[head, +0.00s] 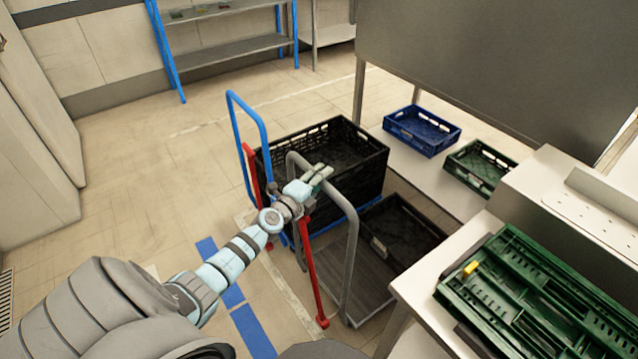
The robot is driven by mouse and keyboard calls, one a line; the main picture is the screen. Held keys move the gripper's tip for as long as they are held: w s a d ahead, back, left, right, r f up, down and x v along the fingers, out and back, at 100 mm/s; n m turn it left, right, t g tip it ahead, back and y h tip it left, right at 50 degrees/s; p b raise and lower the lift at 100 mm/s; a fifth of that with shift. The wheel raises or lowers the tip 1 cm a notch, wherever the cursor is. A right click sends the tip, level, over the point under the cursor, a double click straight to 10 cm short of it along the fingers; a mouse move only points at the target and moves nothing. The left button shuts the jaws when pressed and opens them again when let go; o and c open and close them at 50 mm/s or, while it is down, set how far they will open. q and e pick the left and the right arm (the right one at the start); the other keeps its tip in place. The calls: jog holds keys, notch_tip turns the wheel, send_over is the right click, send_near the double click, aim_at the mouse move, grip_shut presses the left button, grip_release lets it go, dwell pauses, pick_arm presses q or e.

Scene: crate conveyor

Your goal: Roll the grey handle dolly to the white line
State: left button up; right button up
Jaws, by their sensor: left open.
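The grey handle dolly (352,262) stands right of centre, its tubular grey handle rising above a low deck. A dark crate (402,232) sits at its deck, partly under the table side. My left gripper (322,174) is open at the top bar of the grey handle, seen from above; I cannot tell whether its fingers straddle the bar. A pale line (290,292) runs on the floor left of the dolly, and a fainter white line (200,125) lies farther back; I cannot tell which is the white line named. My right gripper is not in view.
A blue handle dolly (234,122) with a large black crate (370,178) stands just behind. Red bars (314,275) rise close by. A steel table (400,290) with a green crate (520,300) borders the right. Open floor (140,190) lies left. Blue tape (252,330) marks the front.

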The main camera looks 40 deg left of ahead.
pick_arm(q)
grip_shut()
dwell(0.4)
